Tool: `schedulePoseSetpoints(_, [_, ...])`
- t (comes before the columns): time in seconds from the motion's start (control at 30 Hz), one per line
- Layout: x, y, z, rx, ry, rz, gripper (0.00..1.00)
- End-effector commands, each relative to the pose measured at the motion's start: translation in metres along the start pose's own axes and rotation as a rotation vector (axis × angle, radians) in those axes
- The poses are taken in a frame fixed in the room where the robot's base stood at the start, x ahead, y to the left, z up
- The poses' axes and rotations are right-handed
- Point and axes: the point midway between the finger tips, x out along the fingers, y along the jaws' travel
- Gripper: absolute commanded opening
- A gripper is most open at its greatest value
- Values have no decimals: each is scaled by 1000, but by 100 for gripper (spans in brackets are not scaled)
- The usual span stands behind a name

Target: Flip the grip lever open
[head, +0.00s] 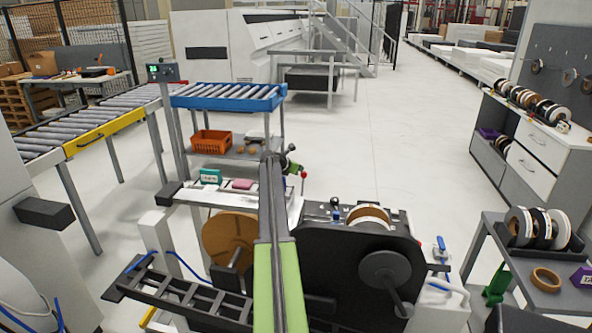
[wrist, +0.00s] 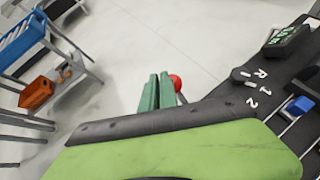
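The lever with a red ball knob (head: 303,176) stands on the machine in the head view, just right of the tip of my arm. In the wrist view the red knob (wrist: 176,83) shows at the right of my green fingertips, partly behind them. My gripper (wrist: 157,92) has its two green fingers close together with nothing seen between them. In the head view my gripper (head: 291,167) is small, just above and left of the red knob. I cannot tell whether a finger touches the lever. The lever's lower part is hidden in the wrist view.
A dark machine panel with R, 1 and 2 marks (wrist: 252,88) and a blue knob (wrist: 300,105) lies at the right. A tape roll (head: 368,216) sits on the machine. The blue roller cart (head: 228,103) with an orange crate (head: 211,141) stands behind; open floor lies beyond.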

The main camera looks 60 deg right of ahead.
Motion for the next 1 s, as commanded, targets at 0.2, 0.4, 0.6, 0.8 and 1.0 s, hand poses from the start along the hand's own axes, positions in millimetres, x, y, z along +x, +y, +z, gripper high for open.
schedulePoseSetpoints(0.2, [1,2,0,0,0,3,0])
schedulePoseSetpoints(0.4, [0,3,-1,0,1,4,0])
schedulePoseSetpoints(0.6, [-8,6,6,0,1,5,0])
schedulePoseSetpoints(0.8, [-33,18,30,-3,0,8,0])
schedulePoseSetpoints(1.0, [-62,29,59,-4,-2,8,0])
